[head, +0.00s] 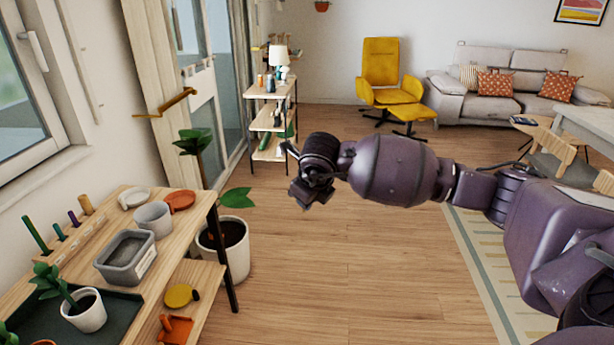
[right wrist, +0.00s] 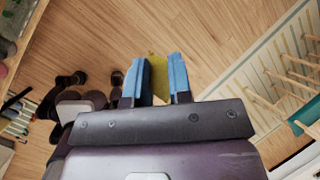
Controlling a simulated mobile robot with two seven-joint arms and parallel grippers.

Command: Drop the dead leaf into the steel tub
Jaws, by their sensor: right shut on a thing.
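My right gripper (head: 303,190) is held out over the open floor, to the right of the wooden bench. In the right wrist view its blue fingers (right wrist: 160,82) are shut on a yellow-green dead leaf (right wrist: 158,76), which shows between them. The leaf cannot be made out in the head view. My left gripper is out of view.
The wooden bench (head: 172,238) also holds a light grey round pot (head: 153,220), an orange dish (head: 180,201) and a small potted plant (head: 86,312). A large white planter (head: 236,262) stands on the floor beside it. The floor (head: 330,280) right of the bench is clear.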

